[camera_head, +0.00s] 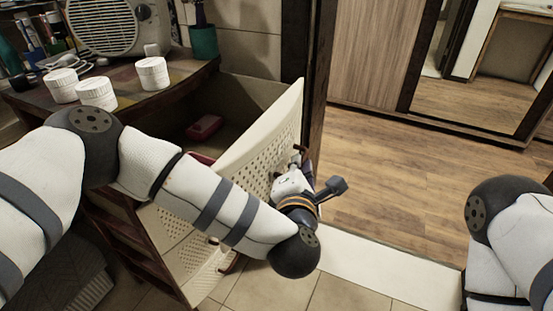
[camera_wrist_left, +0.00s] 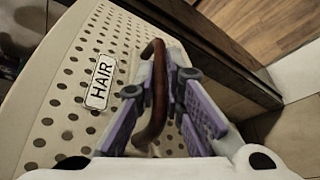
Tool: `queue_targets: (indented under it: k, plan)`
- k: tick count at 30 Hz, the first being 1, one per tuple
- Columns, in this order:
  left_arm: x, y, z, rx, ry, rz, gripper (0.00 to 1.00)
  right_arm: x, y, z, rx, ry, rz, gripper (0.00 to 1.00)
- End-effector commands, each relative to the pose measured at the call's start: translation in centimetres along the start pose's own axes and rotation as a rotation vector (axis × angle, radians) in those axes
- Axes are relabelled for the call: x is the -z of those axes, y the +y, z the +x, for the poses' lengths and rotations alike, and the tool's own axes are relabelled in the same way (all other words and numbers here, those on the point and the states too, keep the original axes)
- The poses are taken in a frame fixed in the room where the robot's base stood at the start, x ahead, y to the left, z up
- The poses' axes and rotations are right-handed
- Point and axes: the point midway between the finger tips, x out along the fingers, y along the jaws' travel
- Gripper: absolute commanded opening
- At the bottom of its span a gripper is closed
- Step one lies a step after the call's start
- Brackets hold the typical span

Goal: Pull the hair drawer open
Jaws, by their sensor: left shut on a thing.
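The hair drawer has a cream front with many round holes (camera_head: 258,132). It stands out from the cabinet, and its inside shows behind the front. In the left wrist view a white label reading HAIR (camera_wrist_left: 101,82) is on the drawer front, beside a curved red-brown handle (camera_wrist_left: 158,85). My left gripper (camera_wrist_left: 160,72) is shut on this handle, with its purple-grey fingers on either side of it. In the head view my left gripper (camera_head: 300,162) is at the drawer front's right part, mostly hidden by my wrist. My right gripper is out of view.
A red box (camera_head: 205,126) lies inside the drawer. White jars (camera_head: 96,94), a radio (camera_head: 108,24) and a green cup (camera_head: 203,41) stand on the cabinet top. A dark door frame (camera_head: 314,80) is close to the drawer's right end. Wooden floor (camera_head: 400,165) beyond is clear.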

Motion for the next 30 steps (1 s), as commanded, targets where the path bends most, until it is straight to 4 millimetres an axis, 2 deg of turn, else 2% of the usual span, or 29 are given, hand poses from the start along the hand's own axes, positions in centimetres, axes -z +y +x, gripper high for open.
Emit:
queue_targets:
  k: [6, 19, 20, 22, 23, 30]
  plan:
    - [-1.13, -0.95, -0.51, 0.002, 0.000, 0.001, 0.00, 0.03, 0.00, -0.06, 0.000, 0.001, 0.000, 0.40]
    - [-1.33, -1.09, -0.58, 0.001, 0.000, 0.000, 0.00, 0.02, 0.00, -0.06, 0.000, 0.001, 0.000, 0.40]
    - [-1.33, -1.09, -0.57, 0.001, 0.001, 0.000, 0.12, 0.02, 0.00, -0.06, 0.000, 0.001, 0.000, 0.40]
    - [-1.33, -1.08, -0.57, 0.001, 0.000, 0.000, 0.28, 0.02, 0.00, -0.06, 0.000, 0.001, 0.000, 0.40]
    - [-1.33, -1.08, -0.57, 0.001, 0.000, 0.000, 0.30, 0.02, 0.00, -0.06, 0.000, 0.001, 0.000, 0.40]
    - [-1.34, -1.03, -0.57, 0.000, 0.000, 0.000, 0.30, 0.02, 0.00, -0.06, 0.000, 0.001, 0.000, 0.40]
